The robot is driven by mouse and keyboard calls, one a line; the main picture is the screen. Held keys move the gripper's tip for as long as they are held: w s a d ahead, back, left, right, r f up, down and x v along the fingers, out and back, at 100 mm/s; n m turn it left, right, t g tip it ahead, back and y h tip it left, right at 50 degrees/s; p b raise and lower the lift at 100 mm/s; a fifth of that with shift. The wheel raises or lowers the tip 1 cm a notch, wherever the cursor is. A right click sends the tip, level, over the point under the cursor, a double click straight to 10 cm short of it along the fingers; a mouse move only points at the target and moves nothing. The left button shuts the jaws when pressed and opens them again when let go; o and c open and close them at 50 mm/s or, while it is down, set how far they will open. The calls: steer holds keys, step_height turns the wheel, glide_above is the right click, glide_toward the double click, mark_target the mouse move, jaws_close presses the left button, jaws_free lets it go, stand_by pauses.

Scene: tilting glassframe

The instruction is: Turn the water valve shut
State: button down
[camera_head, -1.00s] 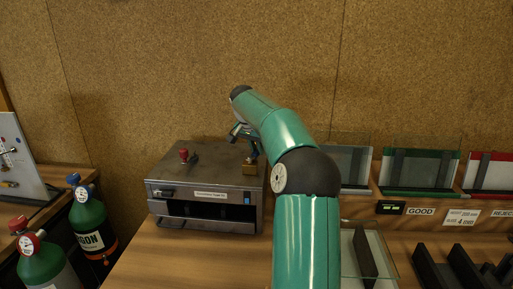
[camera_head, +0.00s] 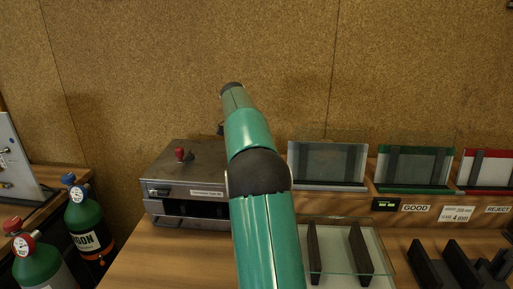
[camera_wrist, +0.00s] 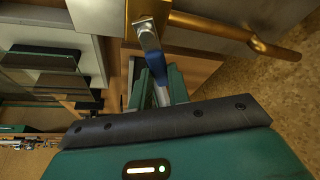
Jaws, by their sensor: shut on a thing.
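In the wrist view the water valve shows as a brass body (camera_wrist: 146,10) on a brass pipe (camera_wrist: 215,25) at the top. Its lever has a bare metal root and a blue-sleeved handle (camera_wrist: 154,70) pointing down towards my gripper. My gripper (camera_wrist: 157,88) has its green fingers on either side of the blue handle and is shut on it. In the head view my green arm hides both the valve and my gripper, so the lever's angle does not show there.
A grey metal box (camera_head: 190,163) with a red knob (camera_head: 180,154) stands on the wooden bench, left of my arm. Gas cylinders (camera_head: 88,225) stand at the left. Glass panes in racks (camera_head: 327,163) and a glass-topped black fixture (camera_head: 340,255) are at the right. A cork wall (camera_head: 400,60) closes the back.

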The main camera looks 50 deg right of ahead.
steer(key=m, duration=0.1)
steer(key=s+a+m+g+y, duration=0.1)
steer(key=m, duration=0.3)
steer(key=shift+s+a, duration=0.2)
steer(key=shift+s, duration=0.05)
stand_by(0.4)
steer(key=c, duration=1.3)
jaws_free()
steer(key=shift+r, duration=0.1)
steer(key=shift+g, duration=0.3)
steer(key=v, duration=0.6)
steer(key=shift+d+r, duration=0.1)
steer(key=shift+r, duration=0.05)
steer(key=shift+w+r, duration=0.2)
steer(key=shift+r, duration=0.25)
